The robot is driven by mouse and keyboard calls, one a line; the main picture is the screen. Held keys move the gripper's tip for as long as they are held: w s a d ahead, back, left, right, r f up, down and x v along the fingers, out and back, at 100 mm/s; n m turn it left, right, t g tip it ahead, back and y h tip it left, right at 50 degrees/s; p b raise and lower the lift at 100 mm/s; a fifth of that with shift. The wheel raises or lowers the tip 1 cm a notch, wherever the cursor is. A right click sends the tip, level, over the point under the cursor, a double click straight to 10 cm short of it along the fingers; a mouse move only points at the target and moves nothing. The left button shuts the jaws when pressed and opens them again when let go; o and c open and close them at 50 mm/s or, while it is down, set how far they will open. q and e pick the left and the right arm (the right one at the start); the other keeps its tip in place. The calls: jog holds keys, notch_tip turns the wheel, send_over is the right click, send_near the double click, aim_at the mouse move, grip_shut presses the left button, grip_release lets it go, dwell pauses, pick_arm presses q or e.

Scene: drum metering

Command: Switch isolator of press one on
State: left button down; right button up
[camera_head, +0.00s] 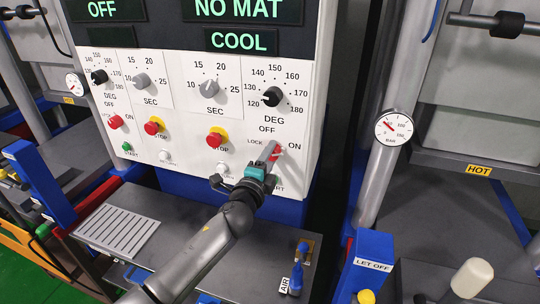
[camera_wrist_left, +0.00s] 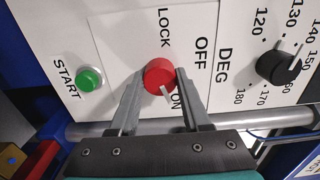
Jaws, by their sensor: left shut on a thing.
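The red isolator knob (camera_head: 278,151) is at the lower right of the white control panel, with LOCK, OFF and ON printed around it. In the left wrist view the knob (camera_wrist_left: 159,73) has a white mark that points towards the ON label. My left gripper (camera_head: 268,154) is at this knob, its two grey fingers on either side of it and shut on it. The gripper partly covers the knob in the head view. The display above the right-hand dials reads NO MAT and COOL. My right gripper is not in view.
A second red knob (camera_head: 115,121) sits at the panel's left. Two red stop buttons on yellow (camera_head: 217,137) lie between the knobs. A green START button (camera_wrist_left: 89,78) is beside the held knob. A blue-handled AIR valve (camera_head: 298,270) stands below, and a round gauge (camera_head: 394,128) is at right.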

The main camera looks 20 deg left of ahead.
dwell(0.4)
pick_arm(q)
jog(key=shift+c, duration=1.8)
grip_release()
jog(key=s+b, duration=0.1)
jog(key=s, duration=1.4)
jog(key=shift+s+a, duration=0.15)
jog(key=shift+a, duration=0.15)
